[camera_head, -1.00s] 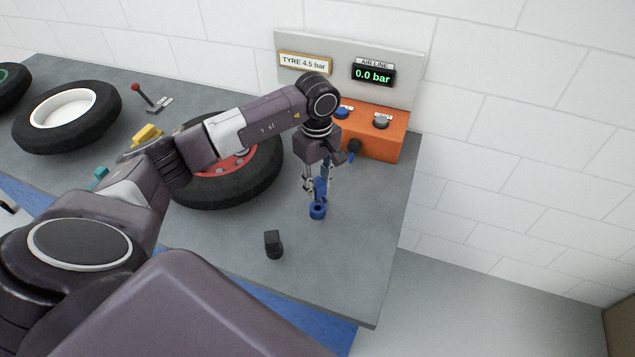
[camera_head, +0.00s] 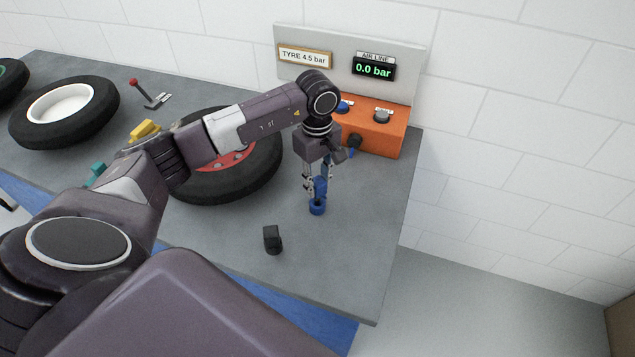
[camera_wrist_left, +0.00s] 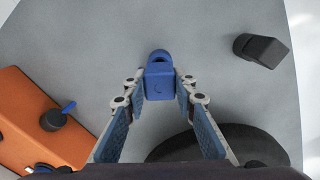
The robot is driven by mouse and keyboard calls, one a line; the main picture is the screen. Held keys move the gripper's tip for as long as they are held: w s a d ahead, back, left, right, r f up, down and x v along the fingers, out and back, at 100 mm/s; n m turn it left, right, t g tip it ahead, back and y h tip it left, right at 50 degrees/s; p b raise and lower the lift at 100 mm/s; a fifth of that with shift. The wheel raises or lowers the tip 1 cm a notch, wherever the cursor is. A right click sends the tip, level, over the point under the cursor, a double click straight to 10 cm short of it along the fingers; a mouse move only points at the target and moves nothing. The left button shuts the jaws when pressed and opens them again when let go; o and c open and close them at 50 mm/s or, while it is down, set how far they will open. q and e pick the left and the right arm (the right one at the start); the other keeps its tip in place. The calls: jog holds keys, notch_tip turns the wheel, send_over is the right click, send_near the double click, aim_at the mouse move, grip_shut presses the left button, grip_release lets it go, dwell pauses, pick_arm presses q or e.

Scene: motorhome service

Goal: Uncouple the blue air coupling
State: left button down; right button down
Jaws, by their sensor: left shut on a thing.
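The blue air coupling (camera_head: 317,207) is a blue block with a ring at its end. It also shows in the left wrist view (camera_wrist_left: 159,84), between the fingertips. My left gripper (camera_head: 316,186) points down and is shut on it, out over the grey bench top and apart from the orange box (camera_head: 376,134). I cannot tell whether the coupling's ring end touches the bench. A round black fitting with a blue lever (camera_wrist_left: 55,118) sits on the side of the orange box. My right gripper is not in view.
A small black block (camera_head: 272,240) stands on the bench (camera_head: 345,270) near the front. A tyre with a red hub (camera_head: 240,185) lies left of my gripper. The air line display (camera_head: 374,70) reads 0.0 bar. The bench's right part is clear.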

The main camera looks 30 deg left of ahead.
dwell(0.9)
pick_arm(q)
jog(key=shift+f+b, duration=0.2)
jog(key=shift+b, duration=0.25)
jog(key=shift+f+b, duration=1.6)
jog(key=shift+f, duration=0.2)
jog(key=c, duration=1.5)
grip_release()
jog(key=shift+r, duration=0.1)
notch_tip(320, 180, up, 12)
